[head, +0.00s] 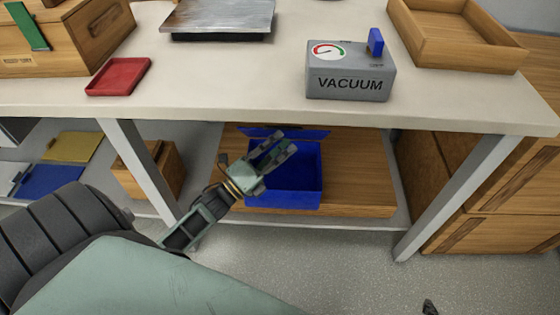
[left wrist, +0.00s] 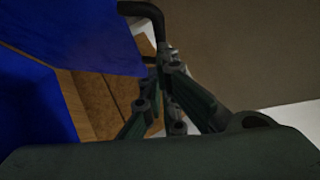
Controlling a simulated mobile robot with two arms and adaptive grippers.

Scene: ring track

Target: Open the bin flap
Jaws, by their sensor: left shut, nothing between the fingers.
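The blue bin (head: 290,190) stands on the wooden lower shelf under the bench. Its blue flap (head: 300,132) is raised at the back, just under the bench's front edge, and the bin's inside shows. My left gripper (head: 281,150) is over the bin, in front of the flap, shut and empty. In the left wrist view the flap (left wrist: 85,35) hangs at the upper left beside the fingers (left wrist: 170,85), with a dark bent bar (left wrist: 150,12) next to it. I cannot tell whether the fingers touch the flap. A dark tip (head: 430,307) at the bottom edge may be my right gripper.
The bench top (head: 220,80) overhangs the bin. It bears a grey vacuum box (head: 349,84), a red tray (head: 119,76), and a wooden tray (head: 460,45). Bench legs (head: 455,197) stand on both sides. The shelf (head: 355,180) right of the bin is clear.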

